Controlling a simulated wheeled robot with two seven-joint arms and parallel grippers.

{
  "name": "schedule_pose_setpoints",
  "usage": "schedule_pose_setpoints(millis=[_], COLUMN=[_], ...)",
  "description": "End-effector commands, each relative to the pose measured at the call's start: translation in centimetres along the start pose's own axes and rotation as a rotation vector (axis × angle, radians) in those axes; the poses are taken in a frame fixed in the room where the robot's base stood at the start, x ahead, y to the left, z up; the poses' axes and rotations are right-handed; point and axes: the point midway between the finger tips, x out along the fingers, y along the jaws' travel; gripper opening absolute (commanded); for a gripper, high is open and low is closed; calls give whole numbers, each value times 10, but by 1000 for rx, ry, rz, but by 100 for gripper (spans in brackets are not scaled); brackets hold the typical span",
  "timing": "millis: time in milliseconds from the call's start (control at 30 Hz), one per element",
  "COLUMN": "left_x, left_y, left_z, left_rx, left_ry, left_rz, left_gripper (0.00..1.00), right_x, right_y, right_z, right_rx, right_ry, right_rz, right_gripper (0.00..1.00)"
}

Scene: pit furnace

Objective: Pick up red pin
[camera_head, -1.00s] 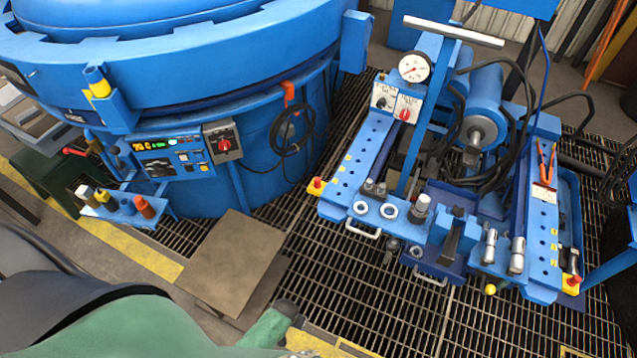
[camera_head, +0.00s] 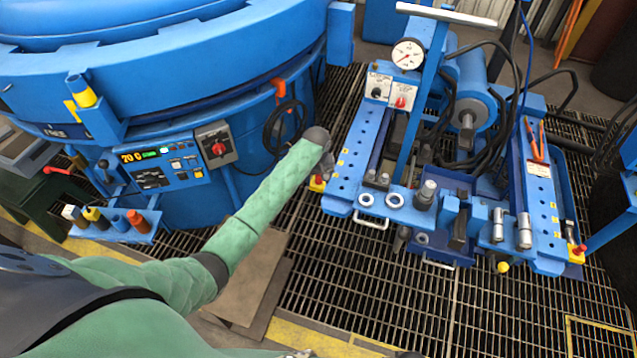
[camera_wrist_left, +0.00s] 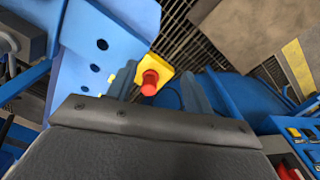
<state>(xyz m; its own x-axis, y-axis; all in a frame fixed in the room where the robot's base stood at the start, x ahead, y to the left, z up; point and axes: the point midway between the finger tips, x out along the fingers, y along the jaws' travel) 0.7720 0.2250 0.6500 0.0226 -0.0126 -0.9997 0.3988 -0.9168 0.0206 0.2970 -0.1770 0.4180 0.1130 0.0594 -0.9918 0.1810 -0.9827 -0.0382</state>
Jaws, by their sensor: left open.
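An orange-red pin (camera_head: 140,222) stands in the small blue rack (camera_head: 118,238) on the front of the furnace, at the left of the head view. My left gripper (camera_head: 326,168) is at the near left corner of the blue bench, well to the right of that pin. In the left wrist view its two fingers (camera_wrist_left: 160,92) are apart with nothing gripped. A red button on a yellow base (camera_wrist_left: 150,82) shows beyond and between them. In the head view this button (camera_head: 318,183) is partly hidden by the gripper. My right gripper is not in view.
The rack also holds white-topped, yellow and blue pieces. Above it is a control panel (camera_head: 160,163) with a lit display. The blue bench (camera_head: 345,185) carries a gauge (camera_head: 407,54), hoses and metal cylinders. Grating (camera_head: 370,290) and a brown plate (camera_head: 245,285) cover the floor.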

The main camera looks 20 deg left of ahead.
Motion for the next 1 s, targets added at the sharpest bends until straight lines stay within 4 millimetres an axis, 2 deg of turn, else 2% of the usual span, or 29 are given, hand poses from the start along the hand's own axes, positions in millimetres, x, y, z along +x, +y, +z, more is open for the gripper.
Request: schedule_pose_setpoints(millis=[33, 100, 200, 333, 467, 600, 700, 767, 1000], left_x=[-12, -23, -33, -34, -24, -12, -6, -1, 27], left_y=[3, 5, 6, 7, 7, 6, 7, 7, 7], left_z=[-12, -24, -36, -42, -42, -42, -42, -41, -40], left_rx=[-16, -38, -64, -79, -80, -79, -79, -79, -79], left_ry=[0, -6, -11, -16, -18, -17, -17, -17, -17], left_rz=[-5, -11, -18, -22, -23, -23, -23, -23, -23], left_gripper=[51, 51, 51, 51, 51, 51, 51, 51, 51], right_x=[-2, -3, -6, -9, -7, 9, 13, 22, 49], right_y=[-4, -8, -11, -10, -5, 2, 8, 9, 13], right_z=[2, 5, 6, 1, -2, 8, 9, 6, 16], right_rx=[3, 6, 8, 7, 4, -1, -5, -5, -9], right_ry=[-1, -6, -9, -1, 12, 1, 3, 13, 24], right_rz=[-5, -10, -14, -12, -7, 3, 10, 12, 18], right_gripper=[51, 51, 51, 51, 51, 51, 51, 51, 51])
